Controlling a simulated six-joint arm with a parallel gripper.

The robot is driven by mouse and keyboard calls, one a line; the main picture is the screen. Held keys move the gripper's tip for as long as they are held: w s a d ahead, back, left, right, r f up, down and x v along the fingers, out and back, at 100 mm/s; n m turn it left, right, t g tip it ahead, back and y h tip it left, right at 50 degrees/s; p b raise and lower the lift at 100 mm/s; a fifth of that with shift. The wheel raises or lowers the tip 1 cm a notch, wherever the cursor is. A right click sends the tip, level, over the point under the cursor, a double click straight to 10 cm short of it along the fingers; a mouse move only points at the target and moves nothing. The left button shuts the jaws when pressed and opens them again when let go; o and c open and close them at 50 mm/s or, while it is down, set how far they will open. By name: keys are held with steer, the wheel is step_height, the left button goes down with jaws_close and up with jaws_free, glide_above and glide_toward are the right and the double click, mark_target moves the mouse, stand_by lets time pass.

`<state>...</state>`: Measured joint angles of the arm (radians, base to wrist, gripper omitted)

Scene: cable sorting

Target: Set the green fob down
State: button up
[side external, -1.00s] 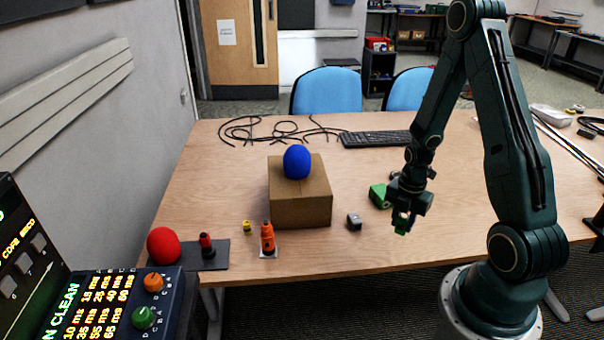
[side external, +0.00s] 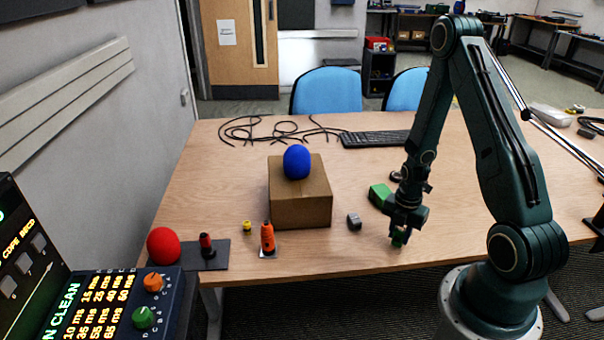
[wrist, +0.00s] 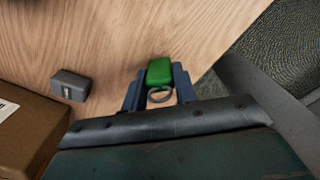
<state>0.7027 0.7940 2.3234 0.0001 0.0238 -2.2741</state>
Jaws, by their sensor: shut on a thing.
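The green fob (side external: 398,238) is held at the tips of my gripper (side external: 400,233), low over the front right part of the table. In the wrist view the green fob (wrist: 159,72) sits between the two fingers of my gripper (wrist: 158,85), with a grey ring on its near side. My gripper is shut on it. Whether the fob touches the table top cannot be told from these views.
A grey box-shaped item (side external: 354,221) lies left of my gripper, and a green block (side external: 380,195) lies behind it. A cardboard box (side external: 300,205) with a blue foam ball (side external: 297,162) stands further left. The table's front edge (side external: 340,276) is close.

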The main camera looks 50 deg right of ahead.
mark_target(400, 231)
steer(key=shift+f, duration=0.15)
steer(key=o, duration=0.9)
steer(key=shift+o, duration=0.2)
step_height(400, 231, up, 12)
stand_by(0.6)
steer(key=shift+r, duration=0.25)
stand_by(0.4)
